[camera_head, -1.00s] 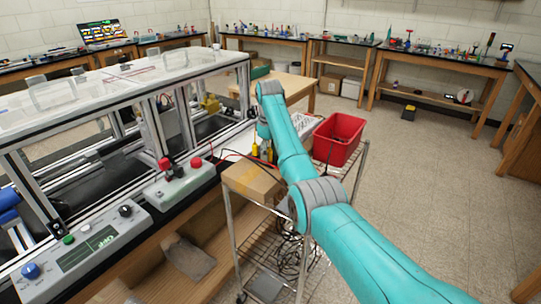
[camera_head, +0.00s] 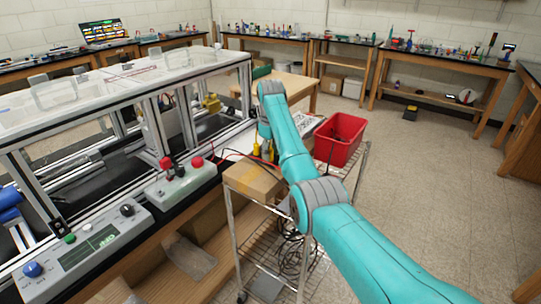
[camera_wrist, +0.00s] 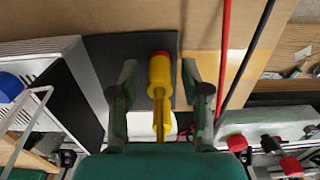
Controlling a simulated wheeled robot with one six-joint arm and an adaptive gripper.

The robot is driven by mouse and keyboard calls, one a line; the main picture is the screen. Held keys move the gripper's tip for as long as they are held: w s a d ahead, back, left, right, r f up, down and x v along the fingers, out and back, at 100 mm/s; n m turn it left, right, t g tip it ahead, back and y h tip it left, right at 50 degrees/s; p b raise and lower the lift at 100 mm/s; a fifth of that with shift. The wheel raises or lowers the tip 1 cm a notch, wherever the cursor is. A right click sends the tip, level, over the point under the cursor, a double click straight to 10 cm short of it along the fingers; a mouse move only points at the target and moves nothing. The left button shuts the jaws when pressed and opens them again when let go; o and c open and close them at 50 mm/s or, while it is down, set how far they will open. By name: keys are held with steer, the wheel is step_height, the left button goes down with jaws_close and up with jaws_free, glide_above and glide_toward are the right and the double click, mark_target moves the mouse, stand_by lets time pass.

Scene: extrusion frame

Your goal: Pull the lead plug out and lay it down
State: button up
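In the wrist view, a yellow lead plug (camera_wrist: 160,75) with a red round end stands between the two fingers of my gripper (camera_wrist: 161,82). Gaps show on both sides of it, so my gripper looks open around it and not touching. A red lead (camera_wrist: 224,45) and a black lead (camera_wrist: 252,58) run past on the right. In the head view, two small yellow pieces (camera_head: 256,149) show below the end of my arm; my fingers are mostly hidden there.
A cardboard box (camera_head: 250,180) sits on a wire cart (camera_head: 232,235), with a red bin (camera_head: 338,140) behind it. A control box (camera_head: 178,190) with red and black knobs stands left, near the extrusion frame (camera_head: 185,115). The floor at the right is clear.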

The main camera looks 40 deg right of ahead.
mark_target(270, 150)
jaws_close()
steer(key=shift+r, duration=0.15)
steer(key=shift+r, duration=2.9)
